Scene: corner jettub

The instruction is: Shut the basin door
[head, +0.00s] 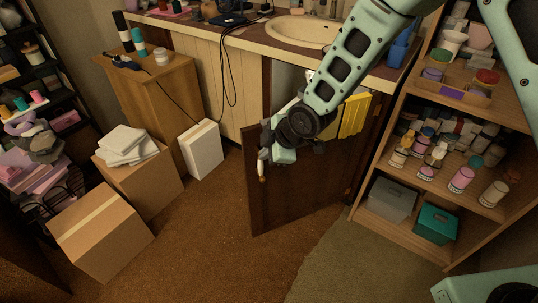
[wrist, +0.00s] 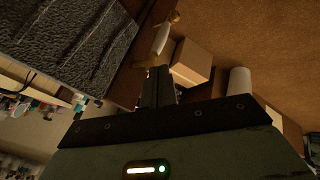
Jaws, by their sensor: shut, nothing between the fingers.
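The basin door (head: 300,205) is a dark brown panel below the counter. It stands ajar, its free edge swung out to the left and its right side by the shelf unit. A small handle (head: 262,174) with a pale grip and brass ends is near its free edge; the handle also shows in the wrist view (wrist: 162,38). My gripper (head: 264,155) is at the upper free-edge side of the door, close to the handle. In the wrist view my fingers (wrist: 157,72) are together and empty just below the handle. Whether they touch it I cannot tell.
Yellow gloves (head: 353,115) hang near the door's top right. The basin (head: 300,31) is set in the counter above. A white box (head: 201,149) and cardboard boxes (head: 100,232) stand left. A wooden shelf (head: 445,180) stands right. Carpet before the door is clear.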

